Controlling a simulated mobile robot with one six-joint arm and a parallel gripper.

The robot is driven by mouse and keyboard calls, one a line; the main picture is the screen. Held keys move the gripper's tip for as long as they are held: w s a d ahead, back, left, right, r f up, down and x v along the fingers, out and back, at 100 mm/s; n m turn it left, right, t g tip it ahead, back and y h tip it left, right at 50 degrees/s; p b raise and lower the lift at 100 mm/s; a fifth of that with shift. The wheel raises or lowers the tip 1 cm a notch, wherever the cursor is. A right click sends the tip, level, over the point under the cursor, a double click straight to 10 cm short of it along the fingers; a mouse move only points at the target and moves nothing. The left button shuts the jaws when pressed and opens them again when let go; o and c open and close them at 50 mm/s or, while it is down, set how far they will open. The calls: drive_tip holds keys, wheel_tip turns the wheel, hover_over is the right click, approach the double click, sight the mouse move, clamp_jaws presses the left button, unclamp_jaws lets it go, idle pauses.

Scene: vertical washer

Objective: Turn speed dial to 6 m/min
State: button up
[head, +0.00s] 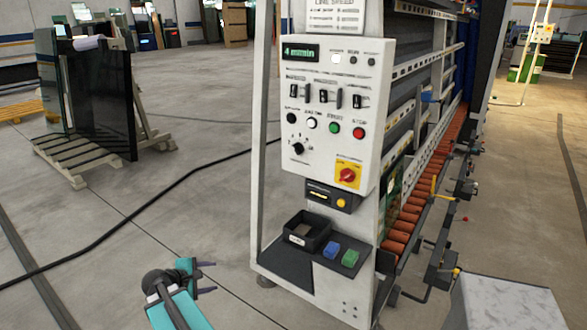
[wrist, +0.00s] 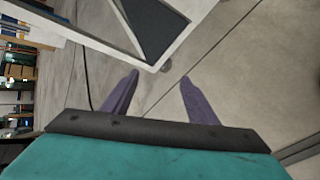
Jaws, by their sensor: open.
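The speed dial (head: 298,148) is a black round knob at the lower left of the white control panel (head: 334,112) in the head view. Its pointer angle is too small to read surely. The green display (head: 300,52) at the panel's top left reads 4 m/min. My gripper (head: 210,277) is open and empty at the lower left of the head view, below and left of the panel, well apart from the dial. In the wrist view my gripper's two purple fingers (wrist: 157,85) are spread over the floor. The dial does not show in the wrist view.
A red and yellow rotary switch (head: 347,175) sits right of the dial. Below are a black bin (head: 306,236) and a shelf with blue and green blocks (head: 340,252). A dark cable (head: 140,205) crosses the floor.

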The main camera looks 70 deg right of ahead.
drive_tip(key=s+d+r+h, duration=0.2)
drive_tip(key=d+r, duration=0.4)
drive_tip(key=r, duration=0.2)
drive_tip(key=s+d+r+h, duration=0.1)
drive_tip(key=s+d+r, duration=0.2)
drive_tip(key=d+r, duration=0.35)
drive_tip(key=n+g+h, duration=0.1)
drive_tip(key=g+h, duration=0.3)
approach(296, 150)
drive_tip(key=a, duration=0.5)
drive_tip(key=shift+w+f+b, duration=0.1)
drive_tip(key=shift+w+b, duration=0.2)
drive_tip(key=shift+w, duration=0.2)
drive_tip(key=shift+d, duration=0.15)
drive_tip(key=shift+p+x, duration=1.9)
drive_tip(key=shift+x, duration=4.85)
drive_tip(key=shift+w, duration=0.15)
drive_tip(key=shift+c, duration=0.3)
drive_tip(key=c, duration=1)
